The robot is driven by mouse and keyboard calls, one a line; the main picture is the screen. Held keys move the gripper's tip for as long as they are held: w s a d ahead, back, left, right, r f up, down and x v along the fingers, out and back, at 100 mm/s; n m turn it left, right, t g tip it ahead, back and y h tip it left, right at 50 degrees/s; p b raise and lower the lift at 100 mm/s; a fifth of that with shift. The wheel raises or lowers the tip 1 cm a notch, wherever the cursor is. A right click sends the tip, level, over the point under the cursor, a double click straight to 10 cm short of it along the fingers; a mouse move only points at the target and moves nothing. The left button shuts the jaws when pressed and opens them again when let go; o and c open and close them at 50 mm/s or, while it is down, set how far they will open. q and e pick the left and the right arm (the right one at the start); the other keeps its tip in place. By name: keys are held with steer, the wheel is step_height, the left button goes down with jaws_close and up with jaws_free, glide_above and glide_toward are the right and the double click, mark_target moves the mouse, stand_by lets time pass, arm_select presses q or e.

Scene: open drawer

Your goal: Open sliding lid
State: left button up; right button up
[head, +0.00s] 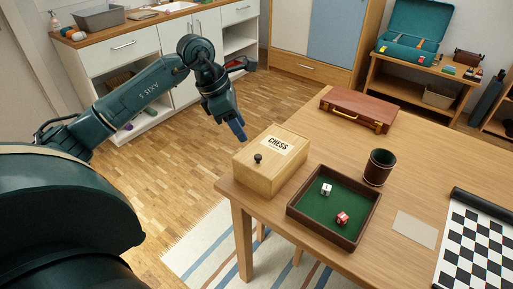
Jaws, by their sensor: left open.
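A light wooden box (262,180) stands near the left corner of the table. Its flat lid (273,160) is closed and carries a white label reading "CHESS" and a small dark knob (258,158) near its front left end. My left gripper (240,132) hangs with its blue fingertips down, behind and to the left of the box in the picture, apart from the lid and knob. It holds nothing that I can see. My right gripper is not in view.
A green-lined dice tray (291,208) sits right of the box, with a dark cup (379,167) behind it. A brown case (358,109) lies at the back. A card (415,229) and a checkered mat (477,245) lie on the right. Open floor is left of the table (232,196).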

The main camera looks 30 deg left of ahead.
mark_target(258, 155)
arm_select(q)
steer(key=x, duration=0.9)
steer(key=shift+w+d+f, duration=0.15)
steer(key=shift+w+f, duration=0.05)
steer(key=shift+f, duration=0.1)
steer(key=shift+c, duration=0.2)
jaws_close()
